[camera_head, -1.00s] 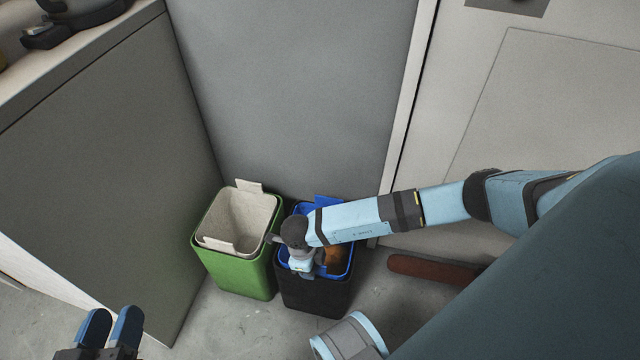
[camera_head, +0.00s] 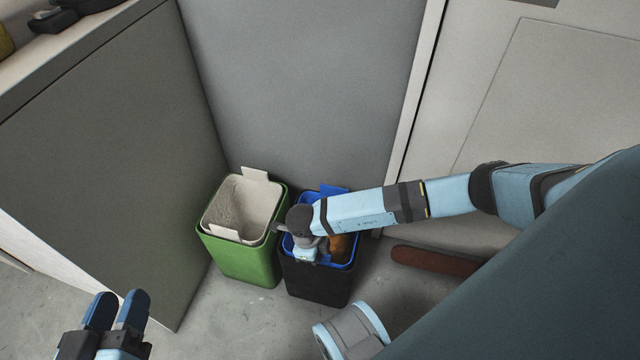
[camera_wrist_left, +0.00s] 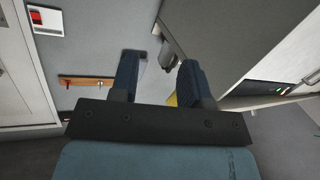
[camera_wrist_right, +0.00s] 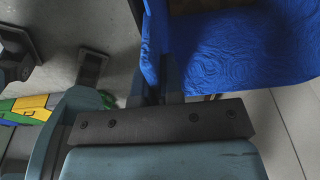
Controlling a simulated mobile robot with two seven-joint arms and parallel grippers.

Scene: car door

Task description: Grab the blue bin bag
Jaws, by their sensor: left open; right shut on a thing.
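The blue bin bag (camera_head: 334,190) lines a black bin (camera_head: 316,285) on the floor, with something brown inside it. My right arm reaches over this bin, and my right gripper (camera_head: 303,252) is down at its near left side. The right wrist view shows the right gripper (camera_wrist_right: 160,85) shut on the edge of the blue bag (camera_wrist_right: 235,45). The arm hides part of the bag in the head view. My left gripper (camera_head: 116,312) is open and empty at the lower left, apart from the bins; its two fingers also show in the left wrist view (camera_wrist_left: 158,75).
A green bin (camera_head: 240,255) with a pale liner stands left of the black bin. A counter (camera_head: 110,130) is at the left, a grey panel behind the bins, a pale door (camera_head: 560,110) at the right. A reddish-brown bar (camera_head: 435,262) lies on the floor.

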